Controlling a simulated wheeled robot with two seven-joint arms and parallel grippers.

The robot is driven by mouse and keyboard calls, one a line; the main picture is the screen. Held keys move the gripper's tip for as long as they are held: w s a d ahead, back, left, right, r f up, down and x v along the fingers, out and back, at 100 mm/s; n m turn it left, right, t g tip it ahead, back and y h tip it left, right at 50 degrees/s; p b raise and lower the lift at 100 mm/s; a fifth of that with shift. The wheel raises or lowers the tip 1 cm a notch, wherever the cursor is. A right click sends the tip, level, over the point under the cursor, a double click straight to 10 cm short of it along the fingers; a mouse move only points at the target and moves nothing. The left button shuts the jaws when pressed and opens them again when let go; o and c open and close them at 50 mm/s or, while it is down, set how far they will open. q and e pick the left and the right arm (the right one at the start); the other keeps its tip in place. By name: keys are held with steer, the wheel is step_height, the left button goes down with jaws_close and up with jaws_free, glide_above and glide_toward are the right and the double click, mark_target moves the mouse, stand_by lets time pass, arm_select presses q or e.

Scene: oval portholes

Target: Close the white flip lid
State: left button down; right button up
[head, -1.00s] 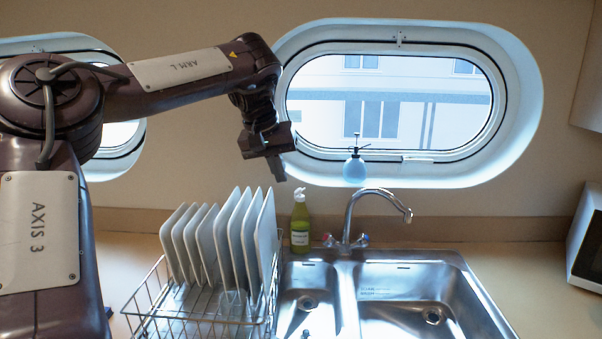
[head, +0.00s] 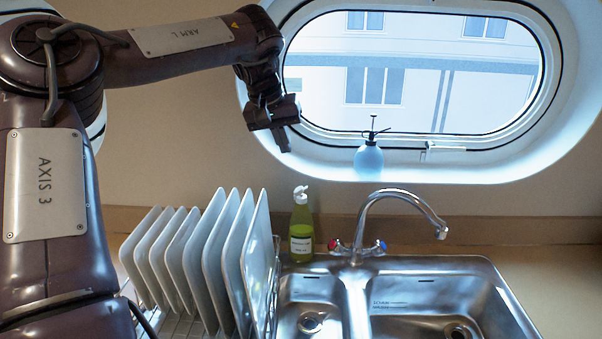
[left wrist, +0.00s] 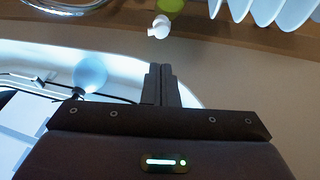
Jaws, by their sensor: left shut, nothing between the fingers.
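A green bottle (head: 301,232) with a pale label stands upright on the counter behind the sink. Its white flip lid (head: 301,194) is on top and seems raised, though it is small in the picture. In the left wrist view the lid (left wrist: 159,27) shows beyond the fingertips, with part of the green bottle (left wrist: 170,5) cut off by the top edge. My left gripper (head: 285,142) is shut and empty, above and slightly left of the lid, apart from it. Its closed fingers (left wrist: 162,70) point toward the lid in the left wrist view. My right gripper is not in view.
A rack with several white plates (head: 205,255) stands left of the bottle. The tap (head: 365,215) and steel sink (head: 490,290) are to its right. A blue spray bottle (head: 368,160) stands on the porthole ledge (head: 470,172). The counter right of the sink is clear.

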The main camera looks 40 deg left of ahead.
arm_select(q)
steer(key=p, duration=0.2)
glide_above(300, 188)
steer(key=s+a, duration=0.1)
step_height(300, 188, down, 7)
steer(key=shift+w+d+f+p, duration=0.1)
steer(key=shift+d+f+p, duration=0.2)
steer(key=shift+f, duration=0.2)
steer(key=shift+w+d+f+p, duration=0.15)
steer(key=shift+f+p, duration=0.1)
steer(key=shift+f, duration=0.2)
steer(key=shift+w+d+f, duration=0.15)
steer(key=shift+d+f, duration=0.1)
steer(key=shift+f, duration=0.35)
steer(key=shift+a, duration=0.15)
